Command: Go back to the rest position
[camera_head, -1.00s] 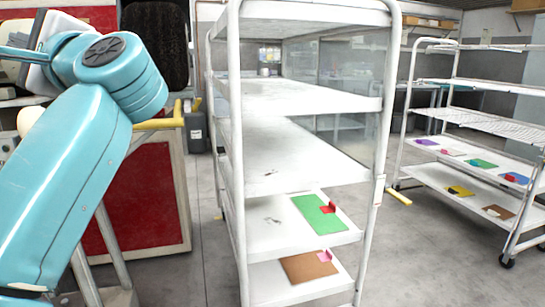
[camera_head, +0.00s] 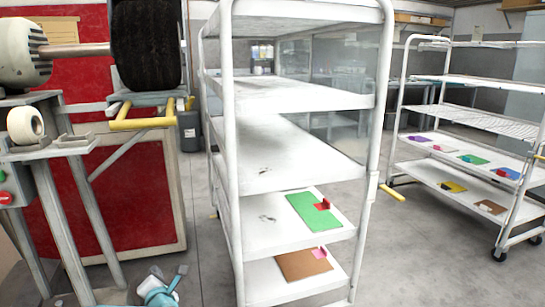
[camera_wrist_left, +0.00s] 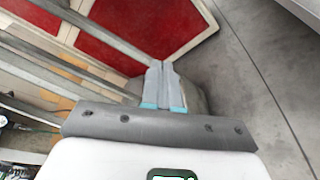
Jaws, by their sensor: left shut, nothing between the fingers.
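My left gripper (camera_head: 182,270) shows small at the bottom of the head view, left of the white shelf rack, with a bit of my blue arm. In the left wrist view its two grey fingers (camera_wrist_left: 161,72) lie together, with nothing between them. The floor and a red panel are beyond them. My right gripper is in neither view. The black buffing brush (camera_head: 148,45) sits on its machine at the upper left, well away from the left gripper.
A white shelf rack (camera_head: 262,178) stands in the centre, with a green plate (camera_head: 308,210) and a brown plate (camera_head: 300,266) on lower shelves. Another rack (camera_head: 445,83) stands at the right. A grey stand (camera_head: 80,190) is at the left. Grey floor (camera_head: 390,255) lies open between the racks.

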